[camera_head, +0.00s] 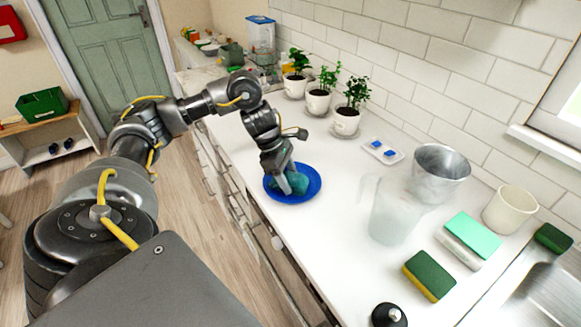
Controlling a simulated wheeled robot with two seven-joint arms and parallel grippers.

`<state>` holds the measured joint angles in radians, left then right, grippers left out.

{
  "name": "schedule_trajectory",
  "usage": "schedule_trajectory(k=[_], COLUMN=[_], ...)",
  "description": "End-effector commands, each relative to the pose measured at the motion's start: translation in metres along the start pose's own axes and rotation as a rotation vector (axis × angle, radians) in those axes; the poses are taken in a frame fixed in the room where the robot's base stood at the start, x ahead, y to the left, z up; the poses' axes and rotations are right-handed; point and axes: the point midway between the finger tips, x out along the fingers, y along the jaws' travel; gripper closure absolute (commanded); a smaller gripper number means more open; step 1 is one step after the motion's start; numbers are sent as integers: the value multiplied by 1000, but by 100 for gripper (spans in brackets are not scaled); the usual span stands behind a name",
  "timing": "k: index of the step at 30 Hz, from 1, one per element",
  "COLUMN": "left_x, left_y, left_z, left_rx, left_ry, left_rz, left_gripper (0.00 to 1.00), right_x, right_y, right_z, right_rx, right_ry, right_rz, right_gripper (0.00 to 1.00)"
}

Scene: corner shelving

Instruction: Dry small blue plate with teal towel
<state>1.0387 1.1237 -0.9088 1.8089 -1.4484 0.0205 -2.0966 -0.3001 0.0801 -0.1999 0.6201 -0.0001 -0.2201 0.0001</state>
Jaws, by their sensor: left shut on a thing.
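A small blue plate (308,190) lies flat on the white counter, near its front edge. My left gripper (289,185) points down over the middle of the plate and is shut on a bunched teal towel (298,182). The towel sits within the plate's rim and seems to touch its surface. The gripper hides part of the towel and of the plate's middle. My right gripper is not in view.
A clear pitcher (392,212), a metal bucket (441,172), a beige cup (510,209) and sponges (429,275) stand to the right. Potted plants (346,120) line the wall behind. A small tray (382,152) holds blue items. Counter around the plate is clear.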

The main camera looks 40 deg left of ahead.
Motion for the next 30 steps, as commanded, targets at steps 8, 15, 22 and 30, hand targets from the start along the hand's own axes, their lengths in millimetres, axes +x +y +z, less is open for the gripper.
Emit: schedule_trajectory(k=[8,15,22,30], left_x=[0,2,4,8], left_y=[0,9,12,19], left_z=[1,8,11,16], left_rx=[0,0,1,0], left_ry=[1,0,0,0], left_rz=[-1,-1,-1,0], left_gripper=[66,66,66,66], right_x=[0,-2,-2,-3], right_y=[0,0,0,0], right_z=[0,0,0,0], right_rx=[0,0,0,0], right_ry=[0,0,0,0], right_rz=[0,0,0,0], right_gripper=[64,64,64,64])
